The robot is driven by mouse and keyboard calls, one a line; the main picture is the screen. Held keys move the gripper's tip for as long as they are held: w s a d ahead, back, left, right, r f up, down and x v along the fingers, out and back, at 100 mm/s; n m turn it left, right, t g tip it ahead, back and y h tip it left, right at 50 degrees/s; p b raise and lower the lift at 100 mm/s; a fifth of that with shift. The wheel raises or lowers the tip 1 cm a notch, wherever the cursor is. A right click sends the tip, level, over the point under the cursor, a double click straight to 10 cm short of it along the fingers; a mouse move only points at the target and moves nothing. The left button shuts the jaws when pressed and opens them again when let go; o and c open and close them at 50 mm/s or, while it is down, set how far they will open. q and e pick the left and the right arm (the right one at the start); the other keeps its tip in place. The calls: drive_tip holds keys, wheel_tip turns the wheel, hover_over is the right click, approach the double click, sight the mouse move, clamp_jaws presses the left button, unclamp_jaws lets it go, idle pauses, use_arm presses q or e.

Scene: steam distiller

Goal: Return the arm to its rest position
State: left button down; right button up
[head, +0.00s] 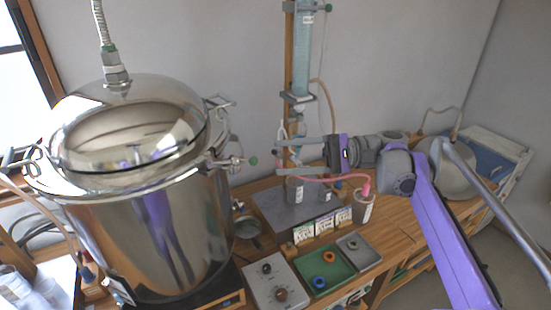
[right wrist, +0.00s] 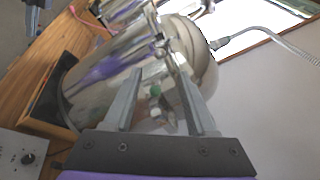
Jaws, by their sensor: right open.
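My right arm comes in from the right of the head view, with purple and grey links. Its right gripper (head: 281,153) points left, in front of the wooden post of the condenser stand. Its two grey fingers are apart with nothing between them. In the right wrist view the open fingers (right wrist: 158,75) point toward the shiny steel still (right wrist: 105,75), which is apart from them. The still (head: 160,230) also stands large at left in the head view, with its domed lid on.
The glass condenser (head: 303,45) stands upright behind my right gripper. Below are a steel cup (head: 364,208), several small cards (head: 323,226), a green tray (head: 322,287) with rings, and a grey control box (head: 276,287) with knobs. A round pot (head: 462,180) stands behind my right arm.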

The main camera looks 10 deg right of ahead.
drive_tip(key=s+a+f+n+t+h, duration=0.1)
drive_tip(key=s+a+f+h, duration=0.1)
drive_tip(key=s+f+h, duration=0.55)
drive_tip(key=s+a+f+t+h, duration=0.15)
drive_tip(key=s+f, duration=0.35)
drive_tip(key=f, duration=0.6)
drive_tip(key=s+d+f+n+t+h, duration=0.1)
drive_tip(key=s+d+f+n+h, duration=0.2)
drive_tip(key=f, duration=0.4)
drive_tip(key=s+d+f+n+t+h, duration=0.1)
drive_tip(key=s+d+f+n+h, duration=0.2)
drive_tip(key=s+d+f+h, duration=0.3)
drive_tip(key=shift+s+d+f, duration=0.15)
drive_tip(key=shift+d+f, duration=0.1)
drive_tip(key=shift+f, duration=0.55)
drive_tip(key=shift+t, duration=0.25)
